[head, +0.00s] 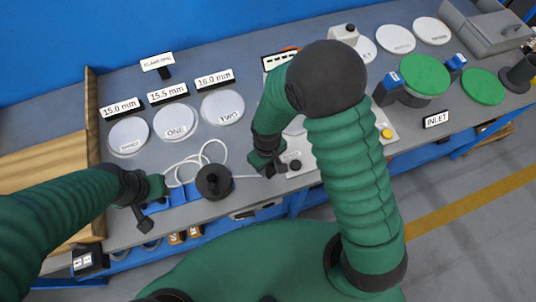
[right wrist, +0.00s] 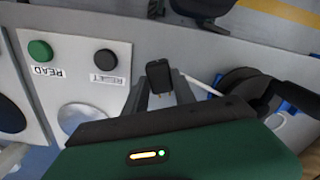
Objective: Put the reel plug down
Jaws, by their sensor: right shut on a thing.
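The reel plug (right wrist: 158,77) is a small black block with metal pins, held between the fingers of my right gripper (right wrist: 160,95) in the right wrist view. In the head view my right gripper (head: 270,168) is low over the bench, right of the black cable reel (head: 213,181), and the plug is not clearly visible. A pale cable (head: 243,177) runs between the reel and this gripper. The reel also shows in the right wrist view (right wrist: 245,85). My left gripper (head: 150,200) is left of the reel near loops of white cable; its fingers are too unclear to judge.
Beside my right gripper is a pale panel with a black button (right wrist: 105,62) and a green button (right wrist: 40,50) labelled READ. Several labelled discs (head: 174,122) lie behind the reel. Green round pieces (head: 424,76) are at the right. The bench's front edge is close.

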